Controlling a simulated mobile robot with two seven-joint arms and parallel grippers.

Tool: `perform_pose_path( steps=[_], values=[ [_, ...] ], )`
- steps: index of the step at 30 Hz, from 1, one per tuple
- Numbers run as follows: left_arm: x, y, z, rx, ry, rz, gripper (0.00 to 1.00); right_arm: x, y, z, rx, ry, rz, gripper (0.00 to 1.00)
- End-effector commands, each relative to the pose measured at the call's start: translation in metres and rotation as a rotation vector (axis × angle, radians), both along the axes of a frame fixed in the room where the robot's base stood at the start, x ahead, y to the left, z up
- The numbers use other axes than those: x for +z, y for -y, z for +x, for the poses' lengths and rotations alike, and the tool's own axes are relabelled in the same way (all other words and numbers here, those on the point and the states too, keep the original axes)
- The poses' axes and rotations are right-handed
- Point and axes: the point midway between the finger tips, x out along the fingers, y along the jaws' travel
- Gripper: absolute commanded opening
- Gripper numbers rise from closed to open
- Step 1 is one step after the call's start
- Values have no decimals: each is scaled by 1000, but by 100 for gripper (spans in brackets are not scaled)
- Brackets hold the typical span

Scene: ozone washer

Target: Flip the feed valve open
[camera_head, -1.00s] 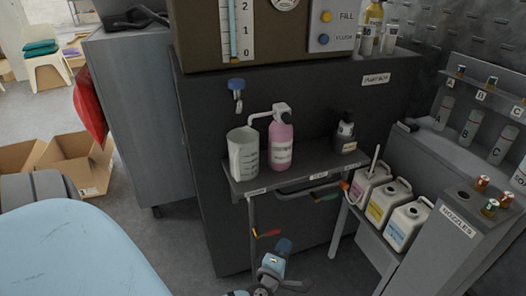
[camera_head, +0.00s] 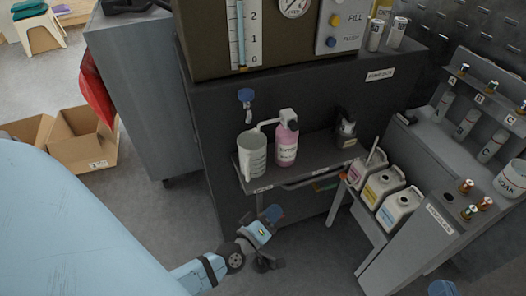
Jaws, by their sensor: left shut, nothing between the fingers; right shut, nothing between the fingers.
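A blue-handled valve (camera_head: 245,96) with a small spout hangs under the brown tank, above the white jug; I cannot tell whether it is the feed valve or which way it is set. The orange-handled lever seen below the shelf earlier is hidden behind my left arm.
A shelf (camera_head: 262,184) holds a white jug (camera_head: 252,155), a pink pump bottle (camera_head: 286,150) and a dark bottle (camera_head: 346,128). White jugs (camera_head: 383,188) and a nozzle stand (camera_head: 440,228) are at right. Open cardboard boxes (camera_head: 85,140) lie at left. The floor between is clear.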

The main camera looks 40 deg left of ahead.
Motion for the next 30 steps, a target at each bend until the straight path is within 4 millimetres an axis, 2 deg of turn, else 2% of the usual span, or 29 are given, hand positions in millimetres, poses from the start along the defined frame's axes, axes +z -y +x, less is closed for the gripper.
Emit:
perform_pose_path(
  steps=[1,6,30],
  values=[
    [8,2,-2,-9,-4,17,0,9,0,0,0,0,0,0],
    [12,6,-4,-29,-13,50,0,14,0,0,0,0,0,0],
    [11,7,-5,-32,-13,54,0,14,0,0,0,0,0,0]
  ],
)
